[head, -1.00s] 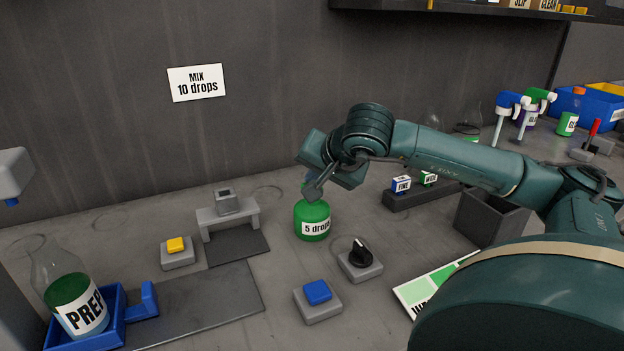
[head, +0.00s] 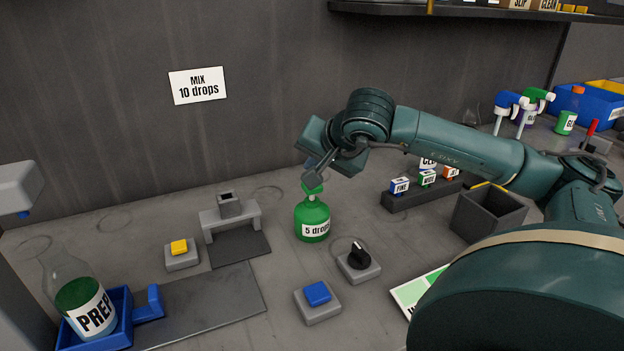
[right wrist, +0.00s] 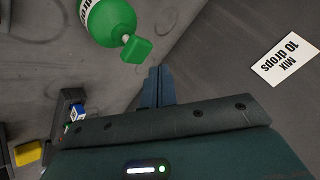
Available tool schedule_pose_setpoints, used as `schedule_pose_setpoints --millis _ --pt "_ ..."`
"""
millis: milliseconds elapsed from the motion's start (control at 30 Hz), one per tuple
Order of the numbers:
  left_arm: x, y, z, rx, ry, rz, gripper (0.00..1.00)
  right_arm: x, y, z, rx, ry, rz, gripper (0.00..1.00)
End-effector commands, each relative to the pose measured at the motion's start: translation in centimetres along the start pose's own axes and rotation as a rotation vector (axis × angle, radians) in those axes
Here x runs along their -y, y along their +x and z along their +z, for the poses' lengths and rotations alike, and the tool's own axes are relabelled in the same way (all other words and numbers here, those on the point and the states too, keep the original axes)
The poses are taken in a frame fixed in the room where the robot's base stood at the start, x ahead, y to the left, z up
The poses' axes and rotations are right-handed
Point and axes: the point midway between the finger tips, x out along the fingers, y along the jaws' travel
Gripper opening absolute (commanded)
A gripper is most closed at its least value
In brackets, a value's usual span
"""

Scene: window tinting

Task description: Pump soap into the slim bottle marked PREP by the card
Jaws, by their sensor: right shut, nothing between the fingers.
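The PREP bottle (head: 92,310) is clear, with dark green liquid inside, and stands in a blue holder (head: 124,318) at the lower left. The card (head: 198,86) on the wall reads "MIX 10 drops". The green soap pump bottle (head: 312,220), labelled "5 drops", stands upright on the counter. My right gripper (head: 313,172) is shut and empty just above the pump head, with a small gap. In the right wrist view the shut fingers (right wrist: 158,75) point beside the green pump nozzle (right wrist: 137,48). My left gripper is not in view.
A yellow button (head: 180,247), a blue button (head: 317,293) and a black knob (head: 358,256) sit around the pump bottle. A small grey stand (head: 230,214) is to its left. A rack of small labelled blocks (head: 424,192) and a grey bin (head: 489,212) are right.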

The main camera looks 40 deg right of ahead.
Motion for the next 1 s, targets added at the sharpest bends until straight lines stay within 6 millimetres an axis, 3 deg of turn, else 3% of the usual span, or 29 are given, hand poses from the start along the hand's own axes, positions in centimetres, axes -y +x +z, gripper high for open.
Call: schedule_pose_setpoints --millis 333,1000 --pt "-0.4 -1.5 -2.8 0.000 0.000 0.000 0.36 1.9 -2.7 -2.0 -0.001 0.000 -0.001 0.00" --pt "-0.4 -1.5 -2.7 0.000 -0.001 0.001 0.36 1.9 -2.6 -1.9 -0.001 0.000 0.000 0.00"
